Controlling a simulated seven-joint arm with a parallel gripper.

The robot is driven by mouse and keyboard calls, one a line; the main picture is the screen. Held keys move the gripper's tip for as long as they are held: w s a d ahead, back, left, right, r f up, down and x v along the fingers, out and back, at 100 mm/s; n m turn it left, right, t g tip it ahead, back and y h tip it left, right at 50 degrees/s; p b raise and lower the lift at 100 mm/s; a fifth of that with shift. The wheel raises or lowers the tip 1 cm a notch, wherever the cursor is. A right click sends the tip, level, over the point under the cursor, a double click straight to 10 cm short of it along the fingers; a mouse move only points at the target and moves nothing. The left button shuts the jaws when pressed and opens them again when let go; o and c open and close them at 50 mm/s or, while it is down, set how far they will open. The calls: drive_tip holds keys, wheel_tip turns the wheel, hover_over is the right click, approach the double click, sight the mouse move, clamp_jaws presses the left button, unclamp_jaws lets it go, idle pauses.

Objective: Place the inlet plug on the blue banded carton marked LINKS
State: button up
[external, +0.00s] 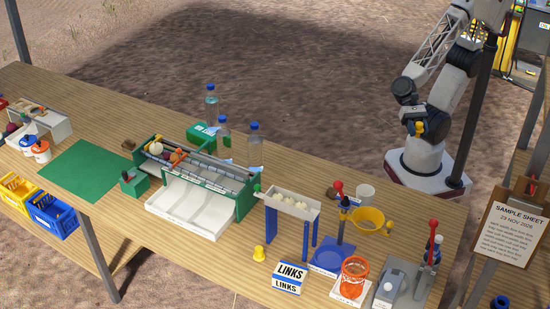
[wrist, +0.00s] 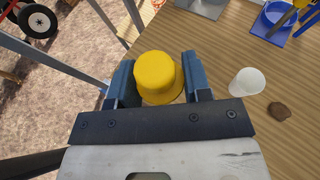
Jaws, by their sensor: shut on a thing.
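My gripper (wrist: 158,82) is shut on a yellow plug (wrist: 157,72), a round cap with a wider brim, held between its two blue-grey fingers. In the external view the held yellow plug (external: 420,128) shows small in front of my folded arm, high above the table's back right. The carton marked LINKS (external: 289,278), white with blue bands, sits at the table's front edge, far from my gripper. A second small yellow piece (external: 259,254) stands just left of the carton. The frames do not show which yellow piece is the inlet plug.
A white cup (external: 365,193), a yellow funnel-like bowl (external: 368,220) on a blue stand, an orange cup (external: 354,272) and a red-handled device (external: 430,258) crowd the right end. A raised tray on blue legs (external: 288,205) and a green-framed rack (external: 245,203) stand left of them.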

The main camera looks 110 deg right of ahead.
wheel_tip(320, 180, down, 23)
idle(0.8)
idle(0.3)
hover_over(391, 217)
drive_tip(key=s+d, duration=0.1)
drive_tip(key=shift+s+d+f, duration=0.1)
drive_tip(key=shift+s+f, duration=0.1)
drive_tip(key=shift+f, duration=0.45)
drive_tip(key=shift+w+a+f, duration=0.1)
drive_tip(key=shift+w+a, duration=0.5)
drive_tip(key=shift+f, duration=1.55)
drive_tip(key=shift+f, duration=0.15)
drive_tip(key=o, duration=0.9)
